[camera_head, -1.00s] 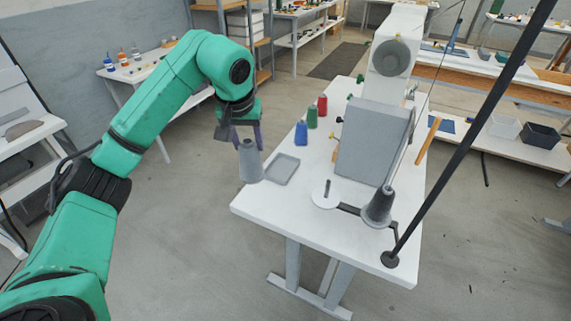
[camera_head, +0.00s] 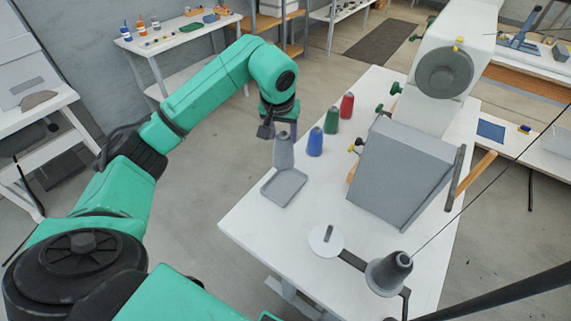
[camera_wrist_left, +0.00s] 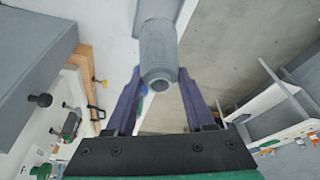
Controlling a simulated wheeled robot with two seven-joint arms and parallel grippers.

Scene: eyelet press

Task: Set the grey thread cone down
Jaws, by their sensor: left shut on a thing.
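The grey thread cone (camera_head: 283,152) is upright in my left gripper (camera_head: 284,134), whose two dark fingers close around its narrow top. In the head view its wide base overlaps the far end of a shallow grey tray (camera_head: 269,199) on the white table; I cannot tell whether it touches. In the left wrist view, the cone (camera_wrist_left: 158,48) sits between the fingertips of the gripper (camera_wrist_left: 160,72), narrow end towards the camera. A second dark grey cone (camera_head: 388,272) stands on a stand at the table's near right. My right gripper is out of view.
Blue (camera_head: 315,143), green (camera_head: 332,120) and red (camera_head: 347,106) cones stand in a row just right of the held cone. A big grey machine panel (camera_head: 400,175) and a white disc (camera_head: 326,240) stand further right. The table's near left corner is bare.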

